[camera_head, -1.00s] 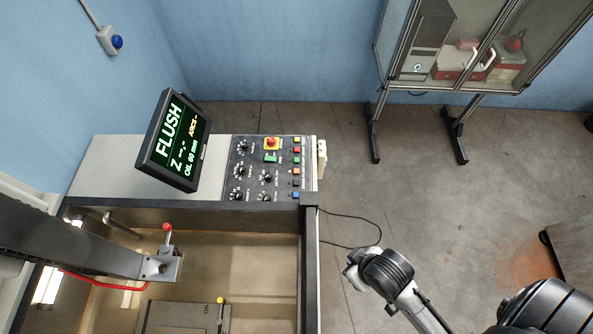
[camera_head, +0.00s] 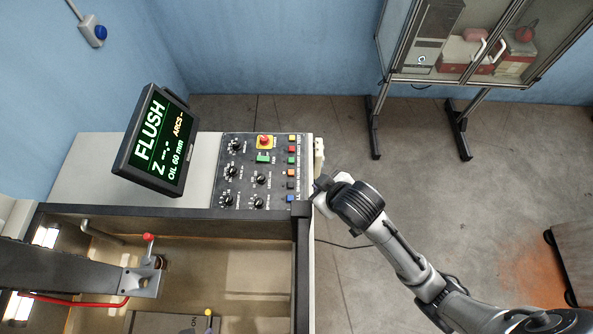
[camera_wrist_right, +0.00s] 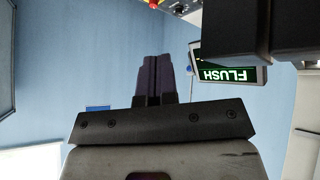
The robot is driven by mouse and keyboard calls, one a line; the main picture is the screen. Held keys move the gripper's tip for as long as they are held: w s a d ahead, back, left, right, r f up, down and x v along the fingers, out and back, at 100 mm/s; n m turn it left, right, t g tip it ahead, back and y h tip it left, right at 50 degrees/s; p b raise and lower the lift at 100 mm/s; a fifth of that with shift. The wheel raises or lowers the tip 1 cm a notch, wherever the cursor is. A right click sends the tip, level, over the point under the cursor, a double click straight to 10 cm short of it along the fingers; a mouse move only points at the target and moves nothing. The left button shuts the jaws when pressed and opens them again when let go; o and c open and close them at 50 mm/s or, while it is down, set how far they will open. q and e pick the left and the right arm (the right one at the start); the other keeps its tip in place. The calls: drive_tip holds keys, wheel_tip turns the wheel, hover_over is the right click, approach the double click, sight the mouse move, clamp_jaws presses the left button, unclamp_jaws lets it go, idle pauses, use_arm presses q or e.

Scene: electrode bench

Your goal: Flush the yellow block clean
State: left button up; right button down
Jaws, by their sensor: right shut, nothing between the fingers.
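No yellow block is clearly visible. The monitor (camera_head: 155,140) on the bench reads FLUSH, Z --.-, ARCS - and OIL 60 mm; it also shows in the right wrist view (camera_wrist_right: 232,75). The control panel (camera_head: 258,172) has black knobs, a red mushroom button and a column of coloured buttons, with a blue button (camera_head: 291,198) at its front right corner. My right gripper (camera_head: 319,186) is just right of that corner; contact cannot be told. Its fingers (camera_wrist_right: 154,60) are together and empty in the wrist view. My left gripper is out of view.
The open tank (camera_head: 230,255) is in front of the panel. It holds a red-knobbed lever (camera_head: 149,238) and a grey plate with a yellow-knobbed lever (camera_head: 209,313), cut off below. A dark post (camera_head: 302,240) forms its right edge. A glass cabinet (camera_head: 470,50) stands behind; floor between is clear.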

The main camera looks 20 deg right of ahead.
drive_tip(key=w+a+f+y+b, duration=0.1)
drive_tip(key=w+a+f+b, duration=0.1)
drive_tip(key=w, duration=0.4)
drive_tip(key=w+a+f+b, duration=0.1)
drive_tip(key=w+a+f, duration=0.1)
drive_tip(key=w, duration=0.5)
drive_tip(key=w+d+f+m+g+y, duration=0.1)
drive_tip(key=w+d+f+m+y, duration=0.1)
drive_tip(key=f+m, duration=0.4)
drive_tip(key=w+d+f+m+g+y+b, duration=0.1)
drive_tip(key=w+f+m, duration=0.4)
drive_tip(key=m, duration=1.1)
drive_tip(key=shift+d+f+y+b, duration=0.3)
drive_tip(key=shift+d+f+y, duration=0.2)
drive_tip(key=shift+f+y, duration=0.35)
drive_tip(key=shift+w, duration=0.1)
drive_tip(key=shift+f, duration=0.1)
